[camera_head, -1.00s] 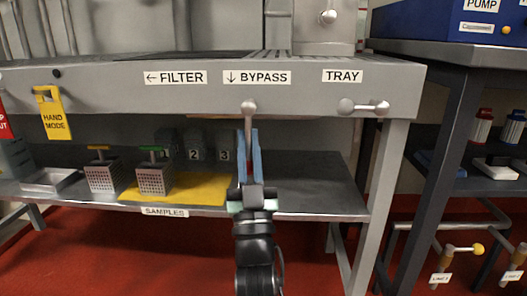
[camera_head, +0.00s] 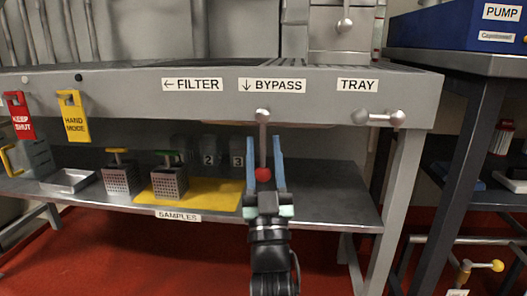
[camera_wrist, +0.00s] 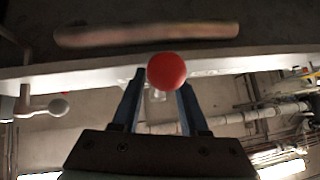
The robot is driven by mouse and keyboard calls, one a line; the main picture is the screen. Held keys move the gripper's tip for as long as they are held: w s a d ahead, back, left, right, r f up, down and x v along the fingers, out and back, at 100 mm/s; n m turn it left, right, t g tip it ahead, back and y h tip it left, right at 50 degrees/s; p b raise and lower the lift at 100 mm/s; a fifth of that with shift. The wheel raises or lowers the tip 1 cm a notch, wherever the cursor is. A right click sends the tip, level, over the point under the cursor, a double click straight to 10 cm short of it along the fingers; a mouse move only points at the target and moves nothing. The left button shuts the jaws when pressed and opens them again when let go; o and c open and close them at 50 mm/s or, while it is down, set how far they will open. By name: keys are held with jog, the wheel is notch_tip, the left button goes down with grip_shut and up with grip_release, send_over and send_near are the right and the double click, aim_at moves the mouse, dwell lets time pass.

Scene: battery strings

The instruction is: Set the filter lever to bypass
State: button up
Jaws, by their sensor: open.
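The filter lever (camera_head: 263,140) is a grey rod on a round pivot at the bench's front face, just below the BYPASS label (camera_head: 272,85). It hangs straight down, the way that label's arrow points. Its red knob (camera_head: 262,174) is at the lower end. My gripper (camera_head: 264,155) is open, with one blue finger on each side of the rod and knob and visible gaps between. In the wrist view the red knob (camera_wrist: 166,71) shows between the fingertips. The FILTER label (camera_head: 192,85) with a left arrow is to the left.
The tray handle (camera_head: 380,118) sticks out at the right under its TRAY label. Yellow and red tags (camera_head: 73,116) hang at the left. A dark table leg (camera_head: 455,160) stands at the right.

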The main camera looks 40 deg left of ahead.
jog(key=p+v, duration=0.5)
jog(key=v, duration=0.8)
jog(key=w+d+r+m+t+h+p, duration=0.1)
jog(key=w+d+r+t+h+p, duration=0.3)
jog(key=r, duration=0.6)
jog(key=d+r+m+t+h+p, duration=0.1)
jog(key=d+r+m+h+p, duration=0.3)
jog(key=r, duration=0.7)
jog(key=w+d+r+n+t+h+p, duration=0.1)
jog(key=w+d+r+t+p, duration=0.1)
jog(key=d+r, duration=0.6)
jog(key=s+d+r+m+t+h+p, duration=0.15)
jog(key=s+d+r+h+p, duration=0.25)
jog(key=r, duration=0.5)
jog(key=s+d+r+m+h+p, duration=0.3)
jog(key=s+d+r+h, duration=0.15)
jog(key=r, duration=0.45)
jog(key=s+d+r+m+t+h+p, duration=0.1)
jog(key=s+d+r+m+h+p, duration=0.25)
jog(key=r, duration=0.55)
notch_tip(320, 180, up, 36)
jog(key=w+n+y+p, duration=0.1)
jog(key=n+p, duration=0.1)
jog(key=p, duration=3.4)
jog(key=shift+d, duration=0.35)
